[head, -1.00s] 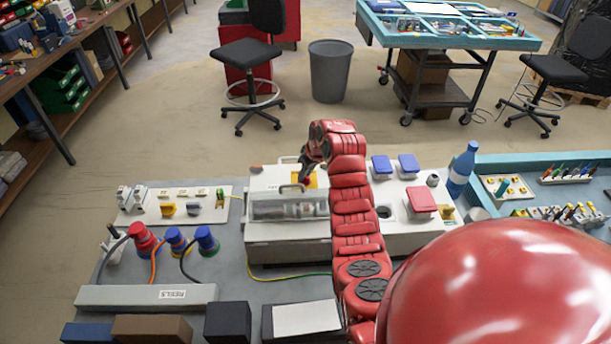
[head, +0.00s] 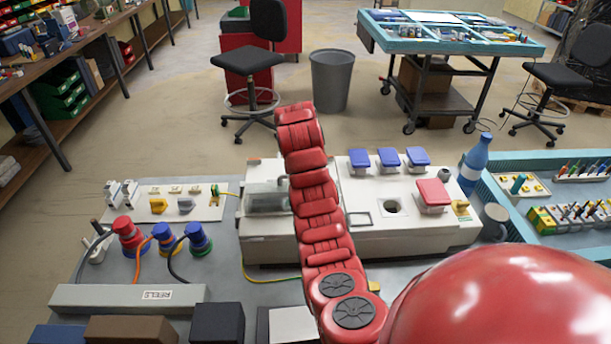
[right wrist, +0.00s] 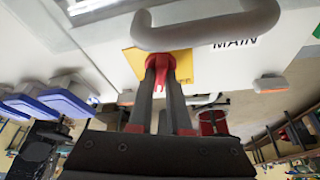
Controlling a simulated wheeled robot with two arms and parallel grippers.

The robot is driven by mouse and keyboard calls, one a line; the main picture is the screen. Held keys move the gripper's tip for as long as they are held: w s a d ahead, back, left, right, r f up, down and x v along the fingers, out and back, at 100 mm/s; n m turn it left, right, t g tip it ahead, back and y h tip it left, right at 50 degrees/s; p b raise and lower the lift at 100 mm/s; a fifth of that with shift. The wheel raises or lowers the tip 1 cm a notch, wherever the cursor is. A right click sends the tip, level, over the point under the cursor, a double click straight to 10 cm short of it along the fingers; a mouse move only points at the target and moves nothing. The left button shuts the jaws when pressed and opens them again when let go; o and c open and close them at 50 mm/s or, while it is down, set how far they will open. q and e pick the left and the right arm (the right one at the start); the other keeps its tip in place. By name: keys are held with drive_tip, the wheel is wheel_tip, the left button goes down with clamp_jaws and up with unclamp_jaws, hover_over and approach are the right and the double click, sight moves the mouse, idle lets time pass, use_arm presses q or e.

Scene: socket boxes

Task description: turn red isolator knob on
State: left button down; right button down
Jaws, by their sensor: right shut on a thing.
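The red isolator knob (right wrist: 172,58) shows in the right wrist view on a yellow plate (right wrist: 137,66), on a white panel marked MAIN. My right gripper (right wrist: 165,64) is shut on the knob, with its dark fingers against the red part. The fingers partly cover the knob, and I cannot tell which way it is turned. In the head view my red right arm reaches over the white socket box (head: 362,227) and hides the knob and gripper. My left gripper is in neither view.
A thick grey handle (right wrist: 205,30) lies close beside the knob. The box carries blue lids (head: 388,158), a red lid (head: 433,193) and a clear-covered compartment (head: 266,198). Coloured plugs (head: 162,235) with cables stand left; a blue bottle (head: 474,165) stands right.

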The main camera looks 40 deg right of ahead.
drive_tip(key=m+b, duration=0.1)
drive_tip(key=m+g+b, duration=0.1)
drive_tip(key=shift+w+a+f+m, duration=0.1)
drive_tip(key=shift+f+m, duration=0.1)
drive_tip(key=shift+m, duration=0.1)
drive_tip(key=shift+r+m+g+h+b, duration=0.1)
drive_tip(key=shift+m+g+h+b, duration=0.3)
drive_tip(key=shift+m+b, duration=0.8)
drive_tip(key=c, duration=0.9)
unclamp_jaws()
drive_tip(key=shift+o, duration=0.2)
drive_tip(key=shift+r, duration=0.1)
